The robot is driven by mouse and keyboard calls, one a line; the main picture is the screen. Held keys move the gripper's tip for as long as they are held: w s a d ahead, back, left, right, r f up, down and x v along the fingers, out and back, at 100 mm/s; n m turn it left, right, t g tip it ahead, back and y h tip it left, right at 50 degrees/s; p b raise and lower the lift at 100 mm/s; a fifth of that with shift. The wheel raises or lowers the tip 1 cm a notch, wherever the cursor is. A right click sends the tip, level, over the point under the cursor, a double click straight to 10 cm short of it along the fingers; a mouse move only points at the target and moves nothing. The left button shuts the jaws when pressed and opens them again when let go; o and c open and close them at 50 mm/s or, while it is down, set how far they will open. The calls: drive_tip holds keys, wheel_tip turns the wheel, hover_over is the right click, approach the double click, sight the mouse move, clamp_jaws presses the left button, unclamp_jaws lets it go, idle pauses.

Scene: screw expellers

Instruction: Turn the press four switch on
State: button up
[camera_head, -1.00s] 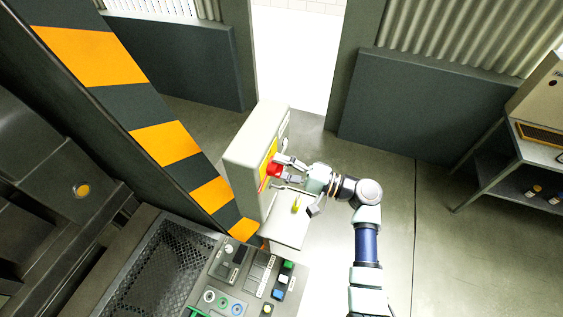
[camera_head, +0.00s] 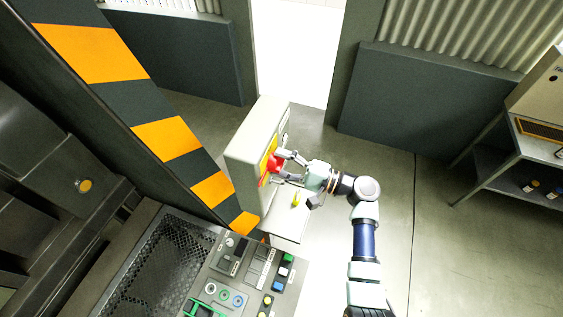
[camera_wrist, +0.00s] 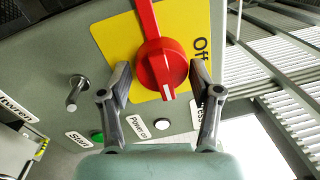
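The red rotary switch (camera_wrist: 160,65) sits on a yellow plate (camera_wrist: 115,35) on the front of a grey-beige cabinet. Its bar points up in the wrist view, and a white mark on the knob points down and slightly right. The word "Off" is printed to the right of the knob. My gripper (camera_wrist: 160,78) is open, with one finger on each side of the knob and gaps between. The head view also shows the red switch (camera_head: 274,164) on the cabinet (camera_head: 250,145), with my gripper (camera_head: 286,166) close in front. A label under the right finger is partly hidden.
A green button (camera_wrist: 97,137), a white lamp (camera_wrist: 161,124) labelled "Power on" and a metal peg (camera_wrist: 75,93) are on the panel near the fingers. A button console (camera_head: 240,285) stands below the cabinet. A metal table (camera_head: 500,160) is at right; the floor between is clear.

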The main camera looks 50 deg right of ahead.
drive_tip(key=shift+o, duration=0.8)
drive_tip(key=r+v, duration=0.1)
drive_tip(key=v, duration=1.1)
drive_tip(key=shift+f, duration=0.45)
drive_tip(key=w+a+n+g+h+p, duration=0.1)
drive_tip(key=w+a+n+g, duration=0.35)
drive_tip(key=a, duration=0.65)
drive_tip(key=w+a+n+g+h+p, duration=0.1)
drive_tip(key=w+a+n+g+p, duration=0.15)
drive_tip(key=w+a+n, duration=0.6)
drive_tip(key=s+a+r+n+t+h, duration=0.1)
drive_tip(key=s+a+r+h, duration=0.1)
drive_tip(key=a+r, duration=0.4)
drive_tip(key=s+a+r+n+t+h, duration=0.1)
drive_tip(key=s+a+r+h, duration=0.2)
drive_tip(key=a, duration=0.7)
wheel_tip(320, 180, up, 3)
drive_tip(key=s, duration=0.2)
drive_tip(key=shift+s+n+p, duration=0.3)
drive_tip(key=shift+s+n, duration=0.05)
drive_tip(key=shift+n, duration=0.05)
